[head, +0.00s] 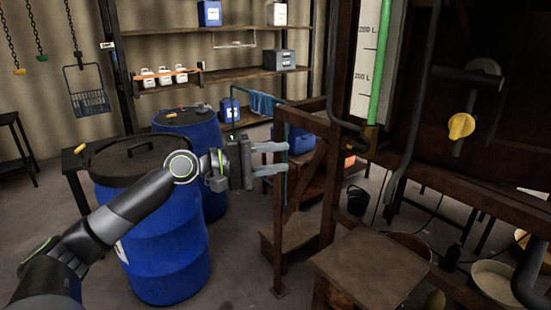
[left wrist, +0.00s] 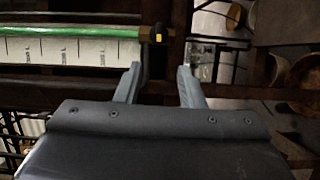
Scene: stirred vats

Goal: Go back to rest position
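My left gripper (head: 286,158) is stretched out in the middle of the head view, in front of a wooden frame (head: 307,200). Its two grey fingers are apart with nothing between them. In the left wrist view the fingers (left wrist: 158,85) are also apart and empty. Beyond them lie the sight gauge (left wrist: 70,50) with its green tube and a brass fitting (left wrist: 157,34). My left arm comes in from the lower left, in front of a blue drum. My right gripper is not in either view.
Two blue drums (head: 165,250) (head: 205,135) stand left of the gripper. A wooden step (head: 370,262) stands at the lower right, below a dark structure with a yellow valve knob (head: 461,126). A black bucket (head: 357,200) is on the floor. Shelves (head: 210,76) stand behind.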

